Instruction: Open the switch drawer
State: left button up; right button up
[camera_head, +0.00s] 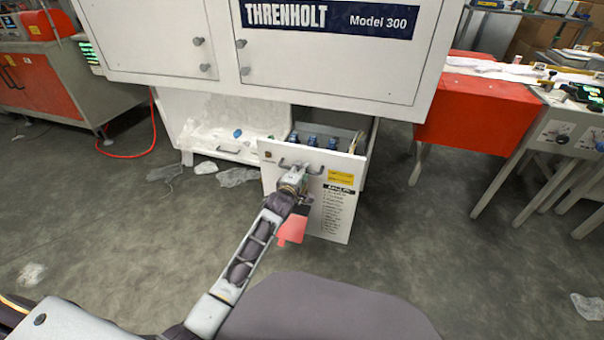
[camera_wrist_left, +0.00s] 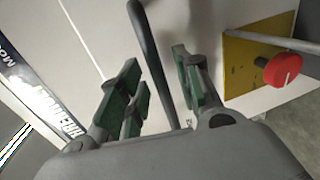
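The white switch drawer (camera_head: 330,215) stands partly pulled out below the Threnholt cabinet. Several blue-topped items (camera_head: 312,141) show inside it. Its dark handle (camera_head: 285,164) is on the upper part of the front, partly hidden by my gripper. My left gripper (camera_head: 297,176) is at this handle. In the left wrist view the dark handle bar (camera_wrist_left: 152,55) runs between the green-padded fingers of my left gripper (camera_wrist_left: 160,90). The fingers stand apart, with gaps visible beside the bar. My right gripper is not in view.
The white cabinet (camera_head: 180,75) overhangs the drawer. An open white bin (camera_head: 215,140) with scraps is left of it. A red knob (camera_wrist_left: 283,70) on a yellow plate shows in the left wrist view. A red-sided bench (camera_head: 470,115) stands right. Floor (camera_head: 430,240) is clear in front.

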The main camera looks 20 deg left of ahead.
pick_arm(q)
jog(key=shift+w+f, duration=0.1)
jog(key=shift+w, duration=0.45)
grip_shut()
